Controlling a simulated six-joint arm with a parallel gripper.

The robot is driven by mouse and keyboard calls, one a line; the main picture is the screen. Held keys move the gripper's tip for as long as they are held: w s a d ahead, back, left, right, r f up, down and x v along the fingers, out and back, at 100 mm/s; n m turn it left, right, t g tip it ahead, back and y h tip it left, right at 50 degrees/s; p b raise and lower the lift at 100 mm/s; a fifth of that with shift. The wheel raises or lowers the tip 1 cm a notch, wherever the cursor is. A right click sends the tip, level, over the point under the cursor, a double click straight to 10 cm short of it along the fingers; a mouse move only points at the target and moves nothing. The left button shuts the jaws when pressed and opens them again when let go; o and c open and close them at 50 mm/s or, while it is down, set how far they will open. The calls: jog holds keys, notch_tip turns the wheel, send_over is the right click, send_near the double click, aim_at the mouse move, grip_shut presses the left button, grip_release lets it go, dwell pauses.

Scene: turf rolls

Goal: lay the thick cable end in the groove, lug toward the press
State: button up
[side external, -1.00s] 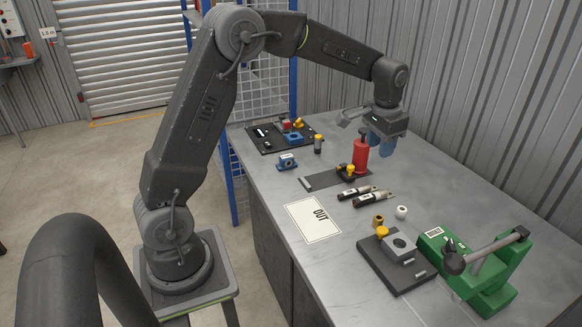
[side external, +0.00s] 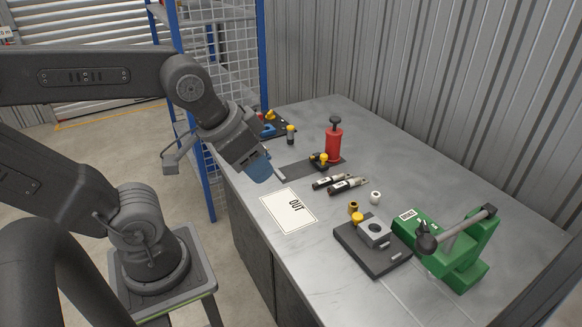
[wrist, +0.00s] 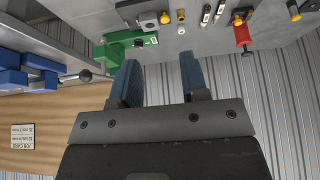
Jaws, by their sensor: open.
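Two dark cable ends with white labels and metal lugs lie side by side on the grey bench. The nearer one (side external: 346,186) looks slightly thicker than the farther one (side external: 328,181), but the difference is small. The green press (side external: 455,250) with a lever arm stands at the right front. A grey block (side external: 374,231) sits on a dark plate beside it; I cannot make out a groove. My gripper (side external: 261,174) is open and empty above the bench's left edge, left of the cables. In the wrist view, its blue fingers (wrist: 160,80) are apart with nothing between them.
A white OUT sheet (side external: 289,209) lies left of the cables. A red bottle-shaped tool (side external: 333,143) and a small black fixture with a yellow knob (side external: 319,160) stand behind them. A white cap (side external: 375,197) and brass piece (side external: 353,207) stand between cables and plate.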

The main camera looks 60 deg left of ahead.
dwell(0.3)
jog(key=g, duration=0.6)
send_over(350, 181)
notch_tip(350, 181, down, 14)
jog(key=shift+y, duration=0.4)
notch_tip(350, 181, down, 14)
jog(key=shift+w+r, duration=0.15)
jog(key=shift+r, duration=0.05)
jog(key=shift+c, duration=0.2)
